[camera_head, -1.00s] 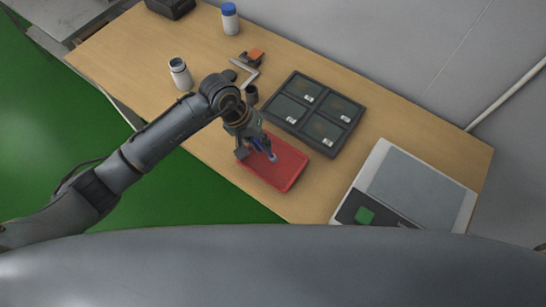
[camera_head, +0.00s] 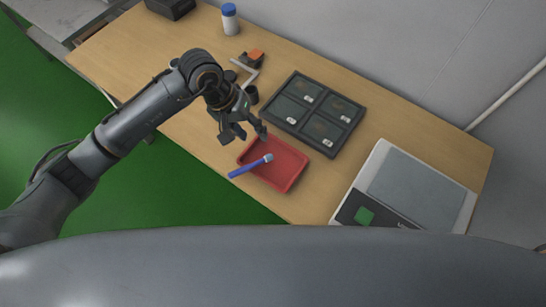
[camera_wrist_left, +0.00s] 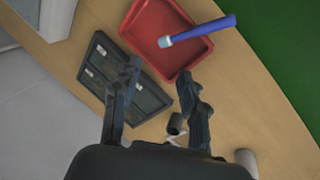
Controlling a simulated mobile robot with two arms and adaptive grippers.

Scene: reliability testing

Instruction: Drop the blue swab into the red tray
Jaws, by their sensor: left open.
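The blue swab (camera_head: 247,167) with a pale tip lies across the left rim of the red tray (camera_head: 289,180) in the head view. Its tip is over the tray's inside and its blue end sticks out past the rim. In the left wrist view the swab (camera_wrist_left: 205,29) also crosses the rim of the tray (camera_wrist_left: 139,29). My left gripper (camera_head: 247,137) is open and empty, above and behind the tray in the head view, apart from the swab. Its spread fingers also show in the left wrist view (camera_wrist_left: 158,88). My right gripper is not in view.
A dark compartment tray (camera_head: 297,128) stands just behind the red tray. A scale-like device with a green button (camera_head: 364,215) is at the right. A blue-capped bottle (camera_head: 229,20) and an orange-topped item (camera_head: 254,57) stand farther back. The table's front edge is close to the swab.

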